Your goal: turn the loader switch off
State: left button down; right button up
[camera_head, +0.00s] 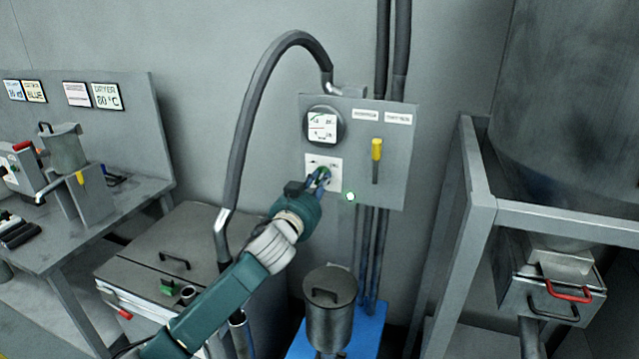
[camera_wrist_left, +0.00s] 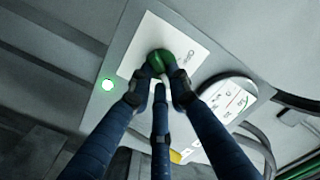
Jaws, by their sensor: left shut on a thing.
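The loader switch is a green knob (camera_wrist_left: 160,62) on a white plate (camera_head: 312,160) on the front of a grey wall panel (camera_head: 393,190). My left gripper (camera_head: 322,177) is at the knob, and its fingers hide most of it in the head view. In the left wrist view the fingers of my left gripper (camera_wrist_left: 160,78) are shut around the knob. A lit green lamp (camera_head: 350,197) sits on the panel to the lower right of the knob; it also shows in the left wrist view (camera_wrist_left: 107,85). My right gripper is not in view.
A round gauge (camera_head: 323,127) is above the switch, and a yellow-handled lever (camera_head: 376,150) is to its right. A thick grey hose (camera_head: 250,110) arches at the left. A lidded metal canister (camera_head: 330,308) stands below the panel. A metal frame (camera_head: 470,190) stands at the right.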

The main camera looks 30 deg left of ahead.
pick_arm(q)
jog(key=n, duration=0.3)
jog(key=shift+r+p, duration=0.1)
jog(key=shift+p, duration=0.25)
jog(key=n+p, duration=0.1)
jog(key=n, duration=0.2)
jog(key=shift+r+n, duration=0.15)
jog(key=shift+n, duration=0.15)
jog(key=n+p, duration=0.2)
jog(key=n, duration=0.1)
jog(key=shift+a+n, duration=0.15)
jog(key=shift+n, duration=0.15)
jog(key=n+p, duration=0.2)
jog(key=n, duration=0.2)
jog(key=shift+s+a+p, duration=0.1)
jog(key=shift+a+p, duration=0.05)
jog(key=shift+p, duration=0.15)
jog(key=c, duration=1.6)
grip_release()
jog(key=shift+c, duration=0.2)
